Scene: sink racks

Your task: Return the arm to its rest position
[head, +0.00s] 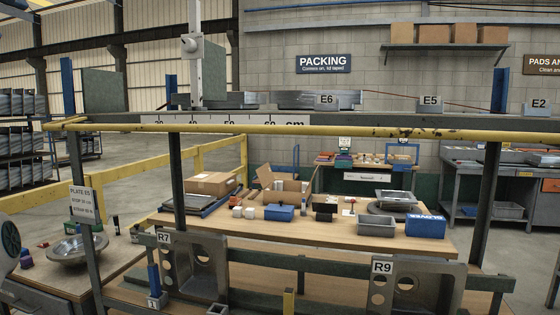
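Neither of my grippers shows in the head view, and I see no arm that I can be sure is mine. What they hold, if anything, cannot be seen. In front stands a rack with a yellow rail (330,131) across it and a ruled scale marked in cm (235,121) above the rail. Below, two grey sinks stand in the rack, one under label R7 (205,262) at the left and one under label R9 (440,290) at the right. The lower parts of both are cut off or hidden.
A side table at the left holds a metal basin (78,248). Rack posts and rails stand close in front; open floor lies behind.

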